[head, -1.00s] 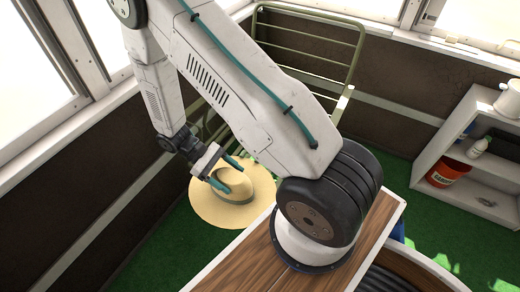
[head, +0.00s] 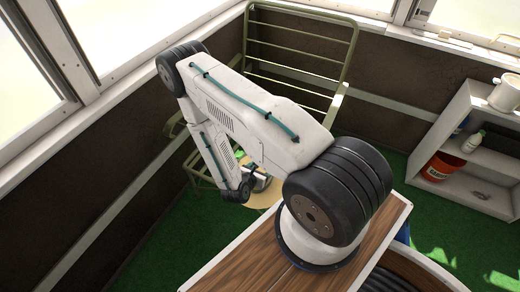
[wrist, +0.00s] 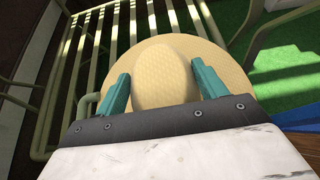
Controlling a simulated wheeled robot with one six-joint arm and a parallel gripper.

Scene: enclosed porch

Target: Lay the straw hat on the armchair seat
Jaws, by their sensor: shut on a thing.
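The straw hat (wrist: 165,88) is pale tan with a rounded crown and a wide brim. My gripper (wrist: 160,73) is shut on its crown, one teal finger on each side in the wrist view. In the head view only part of the hat's brim (head: 264,199) shows, below my wrist; my arm hides the rest. The armchair (head: 303,58) is a green metal frame with a slatted back. In the wrist view armchair slats (wrist: 96,47) run beyond and left of the hat. I cannot tell whether the hat touches the seat.
A dark wall (head: 90,160) with windows lies left. Green floor (head: 408,180) is open between armchair and shelf.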

